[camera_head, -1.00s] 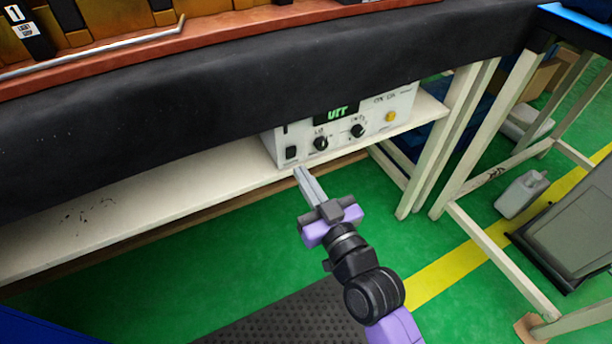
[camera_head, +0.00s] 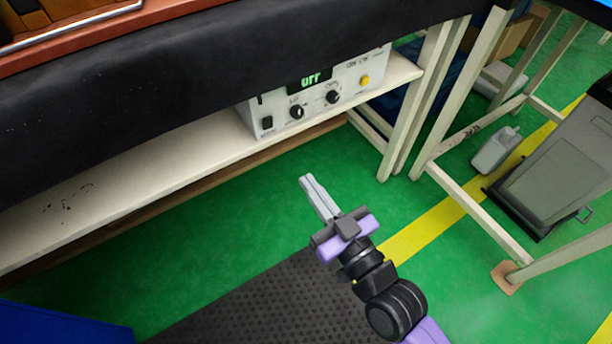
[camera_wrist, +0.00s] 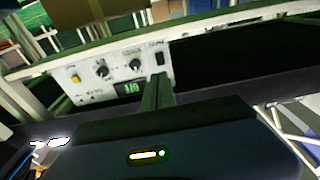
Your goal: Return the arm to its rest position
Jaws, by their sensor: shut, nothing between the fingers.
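My gripper (camera_head: 313,188) is in the lower middle of the head view, at the end of my black and purple arm. Its two grey fingers are together with nothing between them. It is over the green floor, in front of the white shelf (camera_head: 150,165) and apart from it. On the shelf stands a white power unit (camera_head: 350,80) with black knobs, a yellow button and a green display reading "OFF". The wrist view shows my gripper's fingers (camera_wrist: 157,92) and the unit (camera_wrist: 115,70) upside down beyond them.
A black-covered bench edge (camera_head: 200,75) hangs above the shelf. White frame legs (camera_head: 455,90) stand to the right. A grey jug (camera_head: 496,150) and a dark grey case (camera_head: 555,165) are on the floor at right. A black mat (camera_head: 270,295) lies below; a blue box edge (camera_head: 60,325) shows lower left.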

